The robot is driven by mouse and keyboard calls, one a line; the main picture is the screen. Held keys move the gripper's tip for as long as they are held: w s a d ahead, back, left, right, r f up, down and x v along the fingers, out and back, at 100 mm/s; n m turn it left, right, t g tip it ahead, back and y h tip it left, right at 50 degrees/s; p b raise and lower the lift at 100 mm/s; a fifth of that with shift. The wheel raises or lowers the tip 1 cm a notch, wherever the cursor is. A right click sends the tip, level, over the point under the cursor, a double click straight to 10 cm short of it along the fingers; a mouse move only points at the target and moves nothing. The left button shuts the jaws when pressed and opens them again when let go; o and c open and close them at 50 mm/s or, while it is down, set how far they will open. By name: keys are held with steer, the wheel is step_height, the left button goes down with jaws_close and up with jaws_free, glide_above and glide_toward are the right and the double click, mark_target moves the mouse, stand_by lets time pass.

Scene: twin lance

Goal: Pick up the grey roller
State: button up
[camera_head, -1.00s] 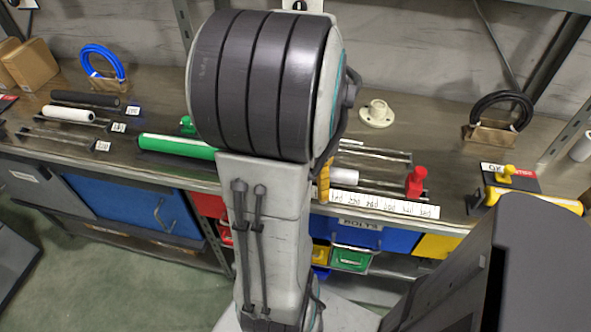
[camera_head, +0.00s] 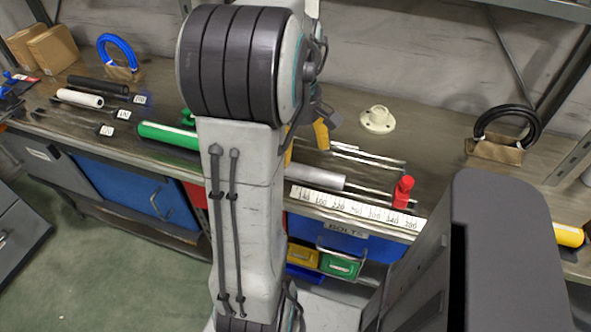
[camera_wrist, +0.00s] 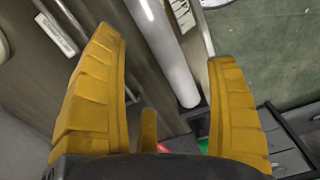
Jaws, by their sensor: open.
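The grey roller (camera_head: 316,177) lies on the bench behind the white number strip, its left end hidden by my arm. In the wrist view the roller (camera_wrist: 168,48) runs lengthwise between the two yellow fingers, its lower end showing in the gap. My gripper (camera_wrist: 163,55) is open, with nothing held. In the head view only yellow parts of my gripper (camera_head: 305,142) show past my arm, near the roller's left end. I cannot tell the height between fingers and roller.
A red upright piece (camera_head: 403,192) stands at the right end of the metal rods (camera_head: 365,160). A green roller (camera_head: 168,135) lies left of my arm. A white flanged part (camera_head: 377,119) and a black coil (camera_head: 507,122) stand farther back. The white number strip (camera_head: 355,208) runs along the bench's front edge.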

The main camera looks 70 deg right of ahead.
mark_target(299, 167)
steer(key=shift+a+n, duration=0.1)
steer(key=shift+n, duration=0.7)
steer(key=shift+f, duration=0.35)
steer(key=shift+f+b, duration=0.3)
steer(key=shift+f, duration=3)
steer(key=shift+c, duration=0.4)
steer(key=c, duration=1.3)
step_height(299, 167, up, 17)
steer(key=shift+r+p, duration=0.1)
steer(key=shift+p, duration=0.9)
